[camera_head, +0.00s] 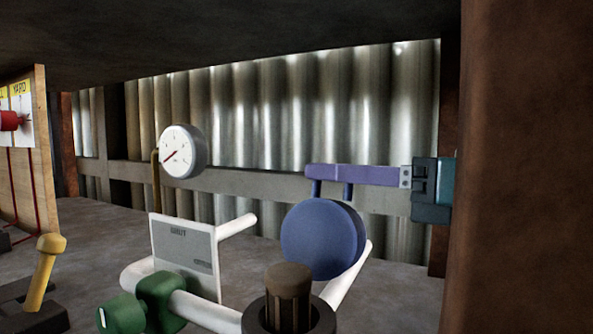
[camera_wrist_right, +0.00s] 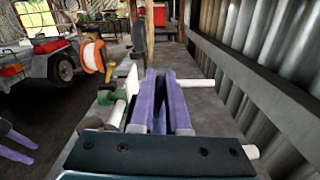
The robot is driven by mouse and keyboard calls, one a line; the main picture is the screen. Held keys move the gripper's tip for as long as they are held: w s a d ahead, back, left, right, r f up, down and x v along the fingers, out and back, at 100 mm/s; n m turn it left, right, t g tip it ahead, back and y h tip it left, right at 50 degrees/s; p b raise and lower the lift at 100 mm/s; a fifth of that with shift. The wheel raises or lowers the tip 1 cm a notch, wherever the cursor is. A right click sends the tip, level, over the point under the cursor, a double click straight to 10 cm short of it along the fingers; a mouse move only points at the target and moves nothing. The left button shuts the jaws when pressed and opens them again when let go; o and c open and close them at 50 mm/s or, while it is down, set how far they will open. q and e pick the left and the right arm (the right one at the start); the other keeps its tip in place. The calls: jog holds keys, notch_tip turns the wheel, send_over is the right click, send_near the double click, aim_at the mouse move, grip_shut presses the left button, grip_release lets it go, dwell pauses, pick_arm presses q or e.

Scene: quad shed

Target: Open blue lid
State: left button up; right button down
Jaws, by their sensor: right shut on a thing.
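The blue lid (camera_head: 322,240) is a round disc standing tilted up on its edge at a white pipe's end. Two short blue posts rise from its top edge. My right gripper (camera_head: 330,174) comes in from the right, its purple fingers shut at the top of these posts, on the lid's handle, which they mostly hide. In the right wrist view the fingers (camera_wrist_right: 160,105) are close together with a narrow dark bluish strip between them. My left gripper (camera_wrist_right: 18,146) shows only in the right wrist view, at the left edge, with its two purple fingers apart and empty.
A round gauge (camera_head: 183,152), a white panel (camera_head: 185,255), green fittings (camera_head: 160,300) and a dark ring with a brown knob (camera_head: 289,290) crowd around the white pipes. A rusty post (camera_head: 525,170) blocks the right side. Corrugated wall (camera_head: 260,130) stands behind.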

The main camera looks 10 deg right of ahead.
pick_arm(q)
jog(key=shift+a, duration=0.15)
dwell(0.3)
pick_arm(e)
jog(key=shift+s+n+b, duration=0.15)
jog(key=shift+n+b, duration=0.15)
jog(key=shift+b, duration=0.05)
jog(key=shift+s+a+r+n+b, duration=0.3)
jog(key=shift+s+a+n+b, duration=0.25)
jog(key=shift+s+n+b, duration=0.3)
jog(key=shift+s+a+r, duration=0.1)
jog(key=shift+a+r, duration=0.05)
pick_arm(q)
jog(key=shift+s+a+f, duration=0.15)
jog(key=shift+s+f, duration=0.15)
jog(key=shift+f, duration=0.2)
jog(key=shift+s+a+f, duration=0.1)
jog(key=shift+s+f, duration=0.15)
jog(key=shift+f, duration=0.25)
pick_arm(e)
jog(key=c, duration=0.9)
grip_release()
jog(key=shift+r, duration=0.1)
